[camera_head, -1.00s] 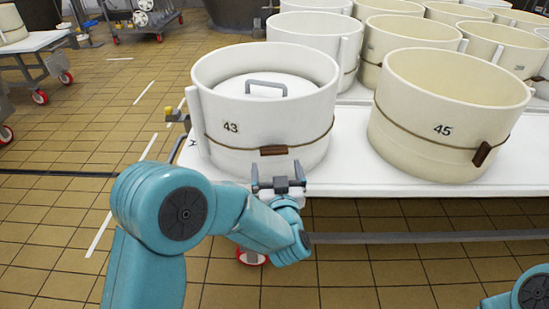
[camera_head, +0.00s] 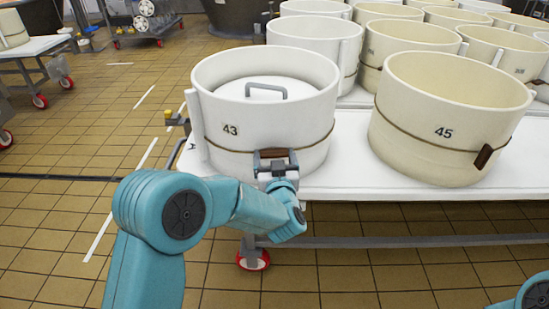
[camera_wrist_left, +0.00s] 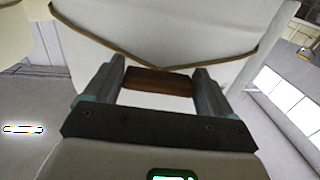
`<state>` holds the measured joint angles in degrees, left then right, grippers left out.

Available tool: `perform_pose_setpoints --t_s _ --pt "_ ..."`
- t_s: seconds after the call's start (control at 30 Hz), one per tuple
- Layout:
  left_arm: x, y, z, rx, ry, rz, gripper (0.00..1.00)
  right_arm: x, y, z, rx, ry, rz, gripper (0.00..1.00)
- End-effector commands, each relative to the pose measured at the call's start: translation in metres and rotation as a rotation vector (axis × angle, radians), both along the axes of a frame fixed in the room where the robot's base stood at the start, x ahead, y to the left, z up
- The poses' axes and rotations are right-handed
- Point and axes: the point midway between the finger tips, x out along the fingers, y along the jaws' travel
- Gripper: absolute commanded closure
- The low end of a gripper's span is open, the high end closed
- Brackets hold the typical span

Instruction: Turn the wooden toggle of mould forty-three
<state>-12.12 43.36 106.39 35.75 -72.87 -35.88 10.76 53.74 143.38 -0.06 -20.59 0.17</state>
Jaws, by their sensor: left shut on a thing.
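Mould forty-three (camera_head: 235,150) is a white round mould at the front left of the white table, with a cord around it and its number on the front. A lid with a grey handle (camera_head: 266,88) sits inside it. Its wooden toggle (camera_head: 279,155) lies level on the cord at the front. My left gripper (camera_head: 275,157) is at the toggle, shut on it. In the left wrist view the brown toggle (camera_wrist_left: 159,81) spans between the two fingers (camera_wrist_left: 158,90), with the cord meeting it from both sides. My right gripper is not in view; only a bit of teal arm shows at bottom right.
Mould forty-five (camera_head: 450,95), cream with its own toggle (camera_head: 483,157), stands close on the right. Several more moulds stand behind on the white table (camera_head: 350,170). A yellow-topped fitting (camera_head: 170,116) is at the table's left corner.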

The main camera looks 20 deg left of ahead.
Motion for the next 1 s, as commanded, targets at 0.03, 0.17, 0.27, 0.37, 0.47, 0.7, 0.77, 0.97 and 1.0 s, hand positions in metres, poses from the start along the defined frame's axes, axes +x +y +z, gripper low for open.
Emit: perform_pose_setpoints --t_s 0.03,0.17,0.27,0.37,0.47,0.7,0.77,0.97,1.0 --pt "0.000 0.000 0.000 0.004 0.002 0.000 0.46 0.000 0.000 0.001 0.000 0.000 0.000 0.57" --pt "0.000 0.000 0.001 0.028 0.012 0.001 0.46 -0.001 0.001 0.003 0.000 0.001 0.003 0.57" --pt "0.000 0.000 0.002 0.065 0.028 0.001 0.46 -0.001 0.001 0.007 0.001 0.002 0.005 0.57" --pt "-0.001 0.001 0.003 0.122 0.053 0.001 0.46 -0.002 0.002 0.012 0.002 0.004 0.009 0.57" --pt "-0.001 0.001 0.003 0.194 0.085 0.000 0.46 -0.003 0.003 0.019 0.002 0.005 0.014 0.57" --pt "-0.001 0.002 0.004 0.400 0.174 0.001 0.46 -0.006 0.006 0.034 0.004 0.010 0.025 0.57" --pt "-0.002 0.003 0.004 0.452 0.197 0.000 0.46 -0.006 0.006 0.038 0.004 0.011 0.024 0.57" --pt "-0.002 0.003 0.005 0.627 0.272 0.000 0.46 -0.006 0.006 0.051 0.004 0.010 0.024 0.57" --pt "-0.002 0.004 0.005 0.661 0.287 0.000 0.46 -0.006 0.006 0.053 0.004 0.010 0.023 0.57"
